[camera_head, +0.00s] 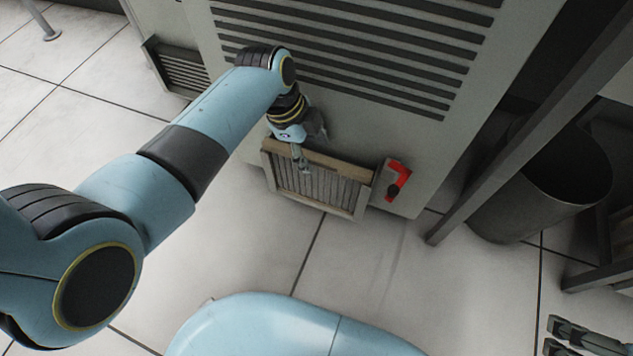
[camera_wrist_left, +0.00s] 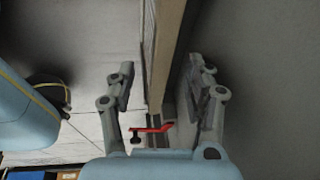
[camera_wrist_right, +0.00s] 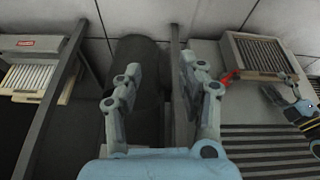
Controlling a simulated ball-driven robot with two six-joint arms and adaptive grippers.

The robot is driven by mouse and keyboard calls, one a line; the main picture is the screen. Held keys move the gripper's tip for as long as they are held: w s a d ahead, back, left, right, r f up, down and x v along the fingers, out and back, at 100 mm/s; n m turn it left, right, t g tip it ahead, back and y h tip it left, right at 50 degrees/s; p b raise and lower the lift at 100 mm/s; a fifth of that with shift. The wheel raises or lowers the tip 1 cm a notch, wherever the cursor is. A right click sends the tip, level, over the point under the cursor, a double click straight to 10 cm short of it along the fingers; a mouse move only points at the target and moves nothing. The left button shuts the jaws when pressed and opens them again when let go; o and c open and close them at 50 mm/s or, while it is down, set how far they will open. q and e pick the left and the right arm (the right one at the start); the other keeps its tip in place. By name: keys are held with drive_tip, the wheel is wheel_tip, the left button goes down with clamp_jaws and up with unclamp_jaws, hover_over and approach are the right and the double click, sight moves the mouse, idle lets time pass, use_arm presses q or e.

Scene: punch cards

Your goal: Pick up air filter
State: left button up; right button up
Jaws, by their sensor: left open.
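The air filter (camera_head: 325,190), a pleated panel in a pale frame, stands at the foot of the grey machine, partly hidden by my left gripper. My left gripper (camera_head: 303,160) is at its upper edge. In the left wrist view, the filter's frame (camera_wrist_left: 164,45) runs between the spread fingers of the left gripper (camera_wrist_left: 161,82), with gaps on both sides. The filter also shows in the right wrist view (camera_wrist_right: 258,54). My right gripper (camera_head: 583,340) is at the lower right of the head view, far from the filter. In its wrist view the right gripper (camera_wrist_right: 156,85) is open and empty.
A red handle (camera_head: 398,180) sits just right of the filter. The grey machine (camera_head: 375,135) with slats rises behind. A dark bin (camera_head: 520,215) and a metal post (camera_head: 500,165) stand to the right. Another framed pleated panel (camera_wrist_right: 38,80) shows in the right wrist view. Tiled floor ahead is clear.

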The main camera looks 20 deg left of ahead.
sight(315, 157)
use_arm(q)
drive_tip(key=shift+b+x, duration=0.75)
drive_tip(key=shift+x, duration=0.5)
drive_tip(key=shift+w+d+f+b, duration=0.1)
drive_tip(key=shift+d+f+b, duration=0.05)
drive_tip(key=shift+f+b, duration=0.35)
use_arm(e)
drive_tip(key=f+t, duration=0.1)
drive_tip(key=w+f+t, duration=0.1)
drive_tip(key=f, duration=0.1)
drive_tip(key=f+t, duration=0.1)
drive_tip(key=f, duration=0.1)
drive_tip(key=shift+w+f, duration=0.25)
drive_tip(key=shift+w, duration=0.15)
use_arm(q)
drive_tip(key=shift+c, duration=0.2)
clamp_jaws()
